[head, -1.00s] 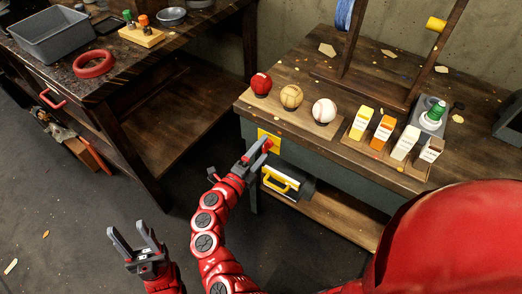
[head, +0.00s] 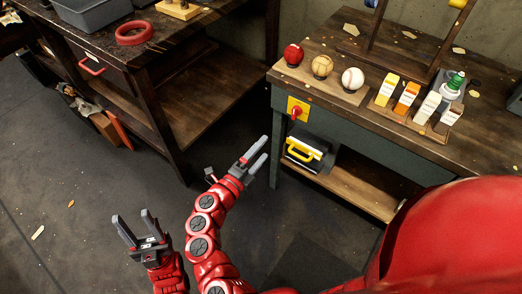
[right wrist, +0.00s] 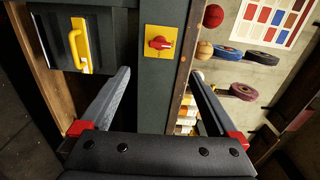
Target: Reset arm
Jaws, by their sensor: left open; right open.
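My left gripper (head: 132,216) is open and empty, held over the floor at the lower left of the head view. My right gripper (head: 264,148) is open and empty, in front of the workbench's left end. In the right wrist view its two fingers (right wrist: 160,74) are spread apart with nothing between them. A red rotary switch (head: 297,112) on a yellow plate is on the bench front, apart from the right gripper. The switch also shows in the right wrist view (right wrist: 160,43), beyond the fingertips.
The bench top (head: 310,97) holds a red ball (head: 293,54), a tan ball (head: 322,66), a white ball (head: 352,79) and several small boxes. A black box with a yellow handle (head: 303,152) sits below. Another table (head: 180,48) stands left.

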